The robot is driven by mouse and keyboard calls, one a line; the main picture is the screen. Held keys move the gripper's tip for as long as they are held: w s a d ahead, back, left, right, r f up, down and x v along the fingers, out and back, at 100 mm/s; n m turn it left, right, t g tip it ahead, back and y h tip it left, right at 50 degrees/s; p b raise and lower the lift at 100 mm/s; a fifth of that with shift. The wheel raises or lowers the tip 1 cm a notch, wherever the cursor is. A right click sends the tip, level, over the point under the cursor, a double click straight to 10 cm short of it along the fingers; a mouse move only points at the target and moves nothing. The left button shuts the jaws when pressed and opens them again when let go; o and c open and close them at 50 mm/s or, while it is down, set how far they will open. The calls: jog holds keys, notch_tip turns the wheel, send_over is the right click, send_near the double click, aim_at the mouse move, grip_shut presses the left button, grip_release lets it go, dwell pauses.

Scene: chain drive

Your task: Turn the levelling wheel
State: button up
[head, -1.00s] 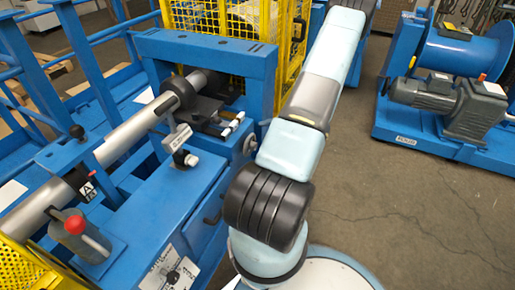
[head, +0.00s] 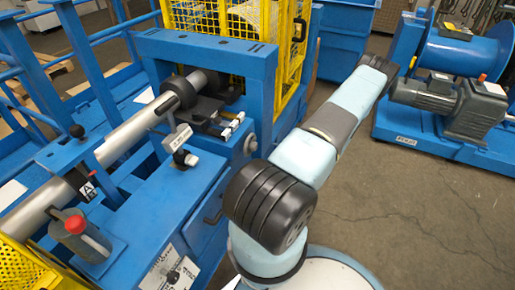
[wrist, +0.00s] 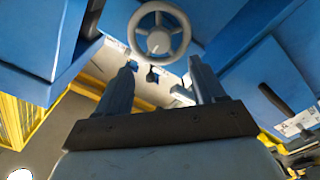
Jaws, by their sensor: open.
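A light grey handwheel (wrist: 159,29) with spokes and a round hub shows at the top middle of the wrist view. It stands on the blue machine, in front of a pale panel. My gripper (wrist: 163,62) is open and empty, its two fingers apart and pointing towards the wheel. The wheel lies beyond the fingertips, and nothing is between the fingers that they touch. In the head view my gripper is hidden past the far end of my arm. A small round grey part shows on the machine's side there; I cannot tell if it is this wheel.
The blue machine (head: 200,165) with a long grey shaft (head: 130,132) fills the left. A dark handle (wrist: 274,98) sticks out right of my gripper. A yellow mesh guard (head: 235,25) stands behind. A blue drum unit with a motor (head: 425,92) stands right, with open floor before it.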

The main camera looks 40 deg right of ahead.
aim_at(256, 147)
jog(key=x, duration=0.9)
jog(key=shift+w+a, duration=0.15)
jog(key=shift+w, duration=0.15)
jog(key=c, duration=1.1)
